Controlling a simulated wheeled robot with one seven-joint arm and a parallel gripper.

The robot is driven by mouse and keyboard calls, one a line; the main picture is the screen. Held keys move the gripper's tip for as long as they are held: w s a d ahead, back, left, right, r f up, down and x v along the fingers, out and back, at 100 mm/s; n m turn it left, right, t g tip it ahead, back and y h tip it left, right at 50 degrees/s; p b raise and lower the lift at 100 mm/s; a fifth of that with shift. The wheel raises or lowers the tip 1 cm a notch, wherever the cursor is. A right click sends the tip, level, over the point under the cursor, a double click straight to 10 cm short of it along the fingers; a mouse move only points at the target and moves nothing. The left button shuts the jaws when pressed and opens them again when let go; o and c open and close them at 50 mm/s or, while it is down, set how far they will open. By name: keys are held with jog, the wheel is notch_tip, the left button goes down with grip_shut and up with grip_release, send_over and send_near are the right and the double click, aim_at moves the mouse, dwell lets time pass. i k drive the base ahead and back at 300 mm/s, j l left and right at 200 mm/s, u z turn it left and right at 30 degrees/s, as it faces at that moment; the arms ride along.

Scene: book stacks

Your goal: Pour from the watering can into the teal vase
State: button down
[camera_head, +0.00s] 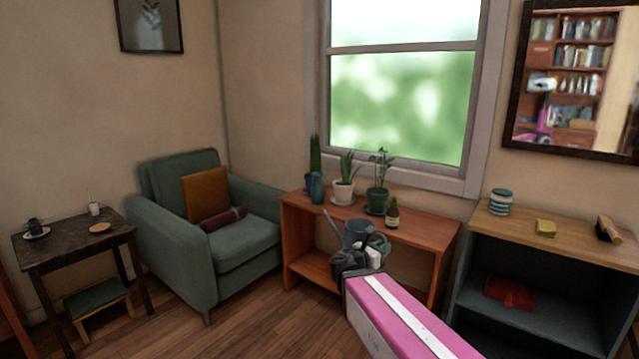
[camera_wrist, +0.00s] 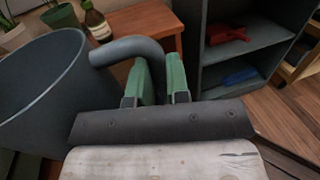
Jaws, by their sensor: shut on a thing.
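The blue-grey watering can (camera_head: 355,232) is held upright in front of the orange wooden plant table, its spout pointing up and left. My gripper (camera_head: 378,246) is shut on its handle. In the wrist view, the open-topped can (camera_wrist: 40,95) fills the left side, and its curved handle (camera_wrist: 122,52) runs to the green fingers of my gripper (camera_wrist: 160,78). I cannot make out the vase in the wrist view.
The plant table (camera_head: 420,228) also bears a white-potted plant (camera_head: 343,190), a green-potted plant (camera_head: 377,200) and a small brown bottle (camera_head: 392,215). A green armchair (camera_head: 245,248) stands to the left, a grey shelf unit (camera_head: 530,270) to the right. Wooden floor shows between.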

aim_at(318, 190)
jog(key=u, duration=0.9)
jog(key=i+l+u, duration=0.25)
jog(key=l+u, duration=0.25)
jog(key=i+l, duration=0.15)
jog(key=l, duration=0.2)
jog(key=i+l, duration=0.1)
jog(key=l, duration=0.25)
jog(key=i+l, duration=0.15)
jog(key=l, duration=0.2)
